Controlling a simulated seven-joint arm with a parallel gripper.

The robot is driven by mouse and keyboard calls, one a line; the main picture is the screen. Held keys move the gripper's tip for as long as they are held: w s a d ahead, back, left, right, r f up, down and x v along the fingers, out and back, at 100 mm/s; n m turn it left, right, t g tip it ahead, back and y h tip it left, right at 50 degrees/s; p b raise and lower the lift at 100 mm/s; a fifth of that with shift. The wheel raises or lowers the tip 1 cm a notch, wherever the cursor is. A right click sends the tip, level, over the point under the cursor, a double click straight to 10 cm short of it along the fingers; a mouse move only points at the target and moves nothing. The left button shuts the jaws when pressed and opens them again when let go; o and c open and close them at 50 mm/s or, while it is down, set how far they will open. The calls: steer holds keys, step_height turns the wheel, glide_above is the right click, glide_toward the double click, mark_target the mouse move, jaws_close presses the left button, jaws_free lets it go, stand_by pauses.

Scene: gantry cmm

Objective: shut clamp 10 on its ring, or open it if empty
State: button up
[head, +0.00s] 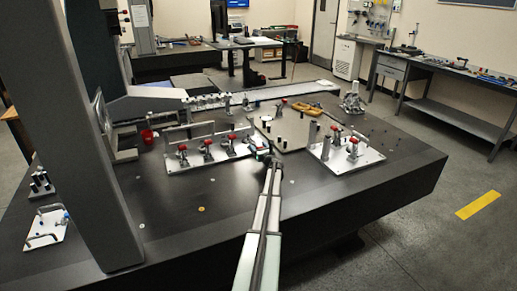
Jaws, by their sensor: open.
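Several clamps with red knobs stand on metal fixture plates on the dark table. A row of them (208,150) is on the left plate (180,168), and others (352,146) are on the right plate (365,162). No clamp number is readable at this size, so I cannot tell which one is clamp 10, nor whether it holds a ring. My gripper (262,154) is at the end of my arm, near the right end of the left plate. It is open, with its fingers small and partly hidden by the wrist. I cannot tell whether it touches a clamp.
A middle plate (290,137) with posts stands just right of my gripper. Tan ring-like parts (306,108) lie behind it. A red cup (147,136) stands at the left, near a large grey column (95,130). The table's front surface (170,215) is mostly clear.

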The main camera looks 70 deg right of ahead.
jaws_close()
stand_by(0.6)
steer(key=shift+r, duration=0.2)
steer(key=shift+w+d+r+g+y, duration=0.1)
steer(key=shift+r+g+y, duration=0.3)
steer(key=shift+g+y, duration=0.1)
steer(key=shift+w+d+r+g+y, duration=0.1)
steer(key=shift+r+g+y, duration=0.25)
steer(key=shift+g+y, duration=0.15)
steer(key=shift+w+d+r+g+y, duration=0.25)
steer(key=shift+r+g+y, duration=0.15)
steer(key=shift+g+y, duration=0.15)
steer(key=shift+w+d+r+g+y, duration=0.2)
steer(key=shift+r+g+y, duration=0.15)
steer(key=shift+g+y, duration=0.2)
steer(key=g+y, duration=0.1)
steer(key=w+d+r+g+y, duration=0.1)
steer(key=shift+w+d+r+g+y, duration=0.1)
steer(key=shift+d+r+g+y, duration=0.15)
steer(key=shift+g+y, duration=0.05)
steer(key=shift+w+d+r+g+y, duration=0.25)
steer(key=shift+w+d+g+y, duration=0.25)
steer(key=shift+g+y, duration=0.4)
